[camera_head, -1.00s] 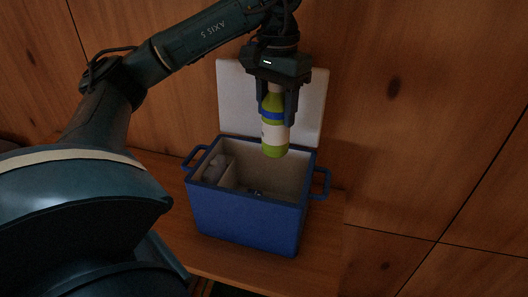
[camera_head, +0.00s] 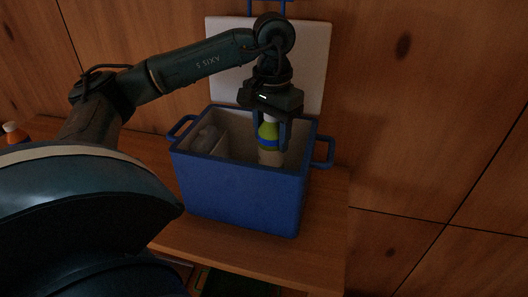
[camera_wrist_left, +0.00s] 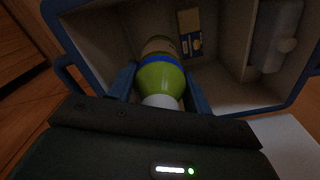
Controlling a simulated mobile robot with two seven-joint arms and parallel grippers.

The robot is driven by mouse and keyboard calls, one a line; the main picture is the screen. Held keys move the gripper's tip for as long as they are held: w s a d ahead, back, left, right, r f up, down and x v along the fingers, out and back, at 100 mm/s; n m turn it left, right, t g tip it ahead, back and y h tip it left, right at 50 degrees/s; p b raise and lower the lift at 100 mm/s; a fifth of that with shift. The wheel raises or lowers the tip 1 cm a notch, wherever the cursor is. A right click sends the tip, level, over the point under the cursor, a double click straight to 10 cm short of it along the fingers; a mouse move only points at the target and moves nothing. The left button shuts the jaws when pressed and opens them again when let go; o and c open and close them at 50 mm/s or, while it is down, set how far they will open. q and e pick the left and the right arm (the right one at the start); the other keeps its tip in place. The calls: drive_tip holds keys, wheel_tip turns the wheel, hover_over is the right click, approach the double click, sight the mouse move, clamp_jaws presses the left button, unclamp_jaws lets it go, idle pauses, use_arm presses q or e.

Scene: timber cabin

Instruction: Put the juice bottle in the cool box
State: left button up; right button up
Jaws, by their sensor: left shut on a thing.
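The juice bottle (camera_head: 269,133) is green with a blue band and a pale label. My left gripper (camera_head: 270,134) is shut on it from above. The bottle hangs upright with its lower part inside the larger compartment of the blue cool box (camera_head: 236,200). Its bottom is hard to make out in the head view. In the left wrist view the bottle (camera_wrist_left: 160,78) sits between the two fingers, cap towards the camera. The cool box lid (camera_head: 310,70) stands open behind. My right gripper is not in view.
A divider (camera_head: 219,143) separates a left compartment holding a grey-white item (camera_head: 207,138). A small yellow-and-blue packet (camera_wrist_left: 189,32) lies in the larger compartment. The box stands on a wooden bench (camera_head: 325,215). An orange-capped bottle (camera_head: 13,132) is at the far left.

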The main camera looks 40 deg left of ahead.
sight(270, 162)
use_arm(q)
wheel_tip(270, 162, down, 8)
drive_tip(key=shift+r, duration=0.2)
drive_tip(key=shift+f, duration=0.2)
drive_tip(key=o, duration=1.2)
drive_tip(key=shift+c, duration=0.2)
drive_tip(key=shift+r, duration=0.1)
